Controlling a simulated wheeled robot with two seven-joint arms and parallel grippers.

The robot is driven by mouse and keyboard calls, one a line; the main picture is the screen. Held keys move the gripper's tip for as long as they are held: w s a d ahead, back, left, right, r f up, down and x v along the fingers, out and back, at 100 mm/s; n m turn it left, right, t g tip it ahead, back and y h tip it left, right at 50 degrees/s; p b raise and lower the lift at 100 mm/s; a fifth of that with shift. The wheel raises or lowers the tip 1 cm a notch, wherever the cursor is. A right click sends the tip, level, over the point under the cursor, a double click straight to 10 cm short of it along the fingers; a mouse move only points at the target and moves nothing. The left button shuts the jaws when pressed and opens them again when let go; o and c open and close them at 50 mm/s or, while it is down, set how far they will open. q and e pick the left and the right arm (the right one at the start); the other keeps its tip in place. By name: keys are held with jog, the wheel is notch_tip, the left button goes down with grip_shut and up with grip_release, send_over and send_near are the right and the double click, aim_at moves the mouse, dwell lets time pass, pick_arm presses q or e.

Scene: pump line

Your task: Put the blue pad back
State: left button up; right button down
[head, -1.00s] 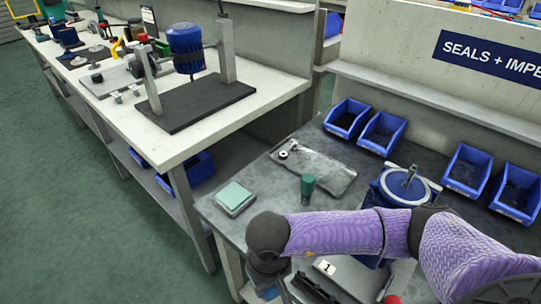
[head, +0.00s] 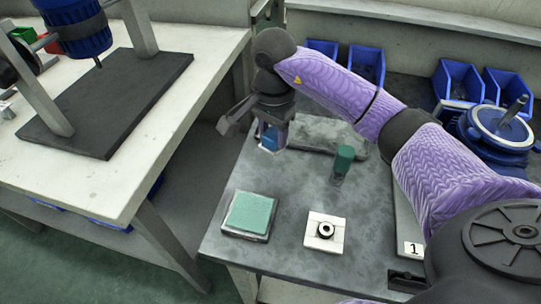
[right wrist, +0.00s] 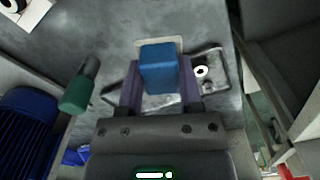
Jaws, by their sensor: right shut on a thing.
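The blue pad (head: 268,137) is a small blue block with a pale layer at its lower end. It is between the fingers of my right gripper (head: 272,133), near the table's back left edge. In the right wrist view the blue pad (right wrist: 158,70) sits between both fingertips of the right gripper (right wrist: 160,88), with a pale edge beyond it. The fingers hide its sides, and I cannot tell whether it touches the surface below. A teal pad (head: 249,214) lies on a grey base at the table's front left. My left gripper is not in view.
A white square plate with a black ring (head: 325,231) lies near the front. A green-handled tool (head: 342,160) stands behind it. Blue bins (head: 458,82) and a blue pump (head: 495,130) are at right.

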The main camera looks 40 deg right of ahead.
aim_at(272, 168)
notch_tip(272, 168, down, 7)
jog(key=shift+r+b, duration=0.1)
jog(key=shift+b, duration=1.1)
jog(key=shift+f, duration=0.3)
jog(key=shift+r, duration=0.15)
jog(key=shift+c, duration=1.3)
grip_release()
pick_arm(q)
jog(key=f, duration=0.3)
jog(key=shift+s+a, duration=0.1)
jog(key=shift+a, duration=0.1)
